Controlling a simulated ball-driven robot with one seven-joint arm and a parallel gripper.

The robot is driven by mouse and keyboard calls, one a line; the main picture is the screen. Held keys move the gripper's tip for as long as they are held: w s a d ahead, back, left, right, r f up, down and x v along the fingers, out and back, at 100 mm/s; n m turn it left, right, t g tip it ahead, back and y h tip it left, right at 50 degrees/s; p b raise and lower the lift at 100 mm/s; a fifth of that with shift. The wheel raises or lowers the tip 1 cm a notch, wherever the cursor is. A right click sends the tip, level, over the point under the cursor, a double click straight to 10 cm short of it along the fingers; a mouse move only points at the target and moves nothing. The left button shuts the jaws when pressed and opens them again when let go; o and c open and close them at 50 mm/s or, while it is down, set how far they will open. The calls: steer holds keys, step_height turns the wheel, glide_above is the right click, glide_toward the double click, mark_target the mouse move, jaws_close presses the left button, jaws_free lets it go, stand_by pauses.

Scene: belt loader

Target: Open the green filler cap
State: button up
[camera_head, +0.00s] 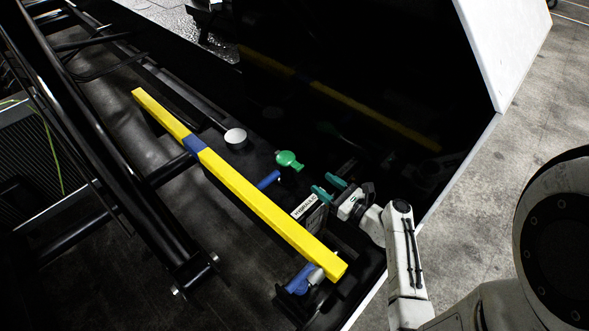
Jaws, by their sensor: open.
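The green filler cap (288,160) sits on the dark tank top in the middle of the view, beyond the yellow bar. My gripper (328,186) has teal fingertips, which are spread open with nothing seen between them. It is to the right of and slightly below the cap in the picture, apart from it. My white arm comes in from the lower right. The cap is in full view; the inner faces of the fingers are hard to make out at this size.
A long yellow bar (260,207) with a blue band crosses left of the cap. A white round cap (236,136), a blue fitting (268,180) and a labelled block (305,206) are close by. A black frame (120,190) fills the left; a glossy dark panel (400,75) rises behind.

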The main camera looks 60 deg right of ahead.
mark_target(301, 169)
steer(key=x, duration=1.1)
steer(key=shift+f, duration=0.1)
jaws_close()
stand_by(0.3)
